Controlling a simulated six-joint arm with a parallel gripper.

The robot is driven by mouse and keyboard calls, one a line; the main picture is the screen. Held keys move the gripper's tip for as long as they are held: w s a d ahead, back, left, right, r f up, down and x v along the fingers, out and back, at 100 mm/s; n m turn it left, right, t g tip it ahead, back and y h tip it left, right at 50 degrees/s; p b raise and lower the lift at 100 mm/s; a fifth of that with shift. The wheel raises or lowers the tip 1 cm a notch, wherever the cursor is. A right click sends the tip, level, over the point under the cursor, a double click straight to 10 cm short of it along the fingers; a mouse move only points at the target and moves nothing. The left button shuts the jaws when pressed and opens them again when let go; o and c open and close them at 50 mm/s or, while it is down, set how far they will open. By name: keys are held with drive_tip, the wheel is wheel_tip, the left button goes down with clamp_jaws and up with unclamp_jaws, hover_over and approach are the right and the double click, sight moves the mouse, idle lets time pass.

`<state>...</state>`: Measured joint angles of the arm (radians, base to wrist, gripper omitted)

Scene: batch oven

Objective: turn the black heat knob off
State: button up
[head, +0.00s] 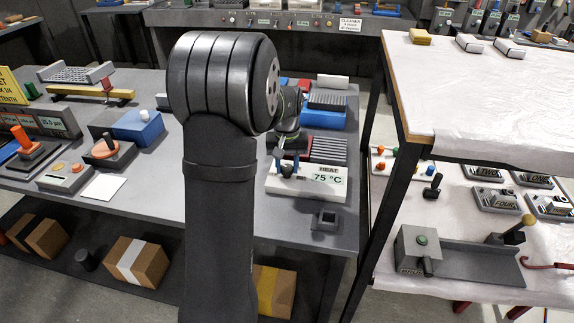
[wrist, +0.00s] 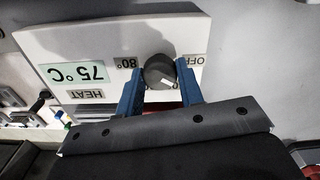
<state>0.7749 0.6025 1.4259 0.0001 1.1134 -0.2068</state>
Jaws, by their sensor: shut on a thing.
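The black heat knob (wrist: 160,70) sits on a white panel (wrist: 100,40), which appears upside down in the wrist view. A white pointer mark on the knob faces the lower right. An OFF label (wrist: 195,60) is at the knob's right and an 80° label (wrist: 126,62) at its left. A third label below is mostly hidden. My gripper (wrist: 160,80) is shut on the knob, with a blue finger on each side. In the head view, the panel (head: 310,190) shows HEAT and 75 °C, and my gripper (head: 287,167) is at its left part.
A ribbed dark block (head: 328,150) stands just behind the panel. A small grey block (head: 326,220) is in front of it on the grey bench. A blue box (head: 137,127) and an orange-handled device (head: 110,150) are at the left. A higher white-covered table (head: 480,90) stands at right.

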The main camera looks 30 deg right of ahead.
sight(287, 167)
drive_tip(key=n, duration=0.6)
drive_tip(key=shift+r, duration=0.1)
drive_tip(key=shift+n, duration=0.4)
drive_tip(key=o, duration=1)
wheel_tip(287, 167, up, 17)
drive_tip(key=shift+r, duration=0.2)
idle(0.4)
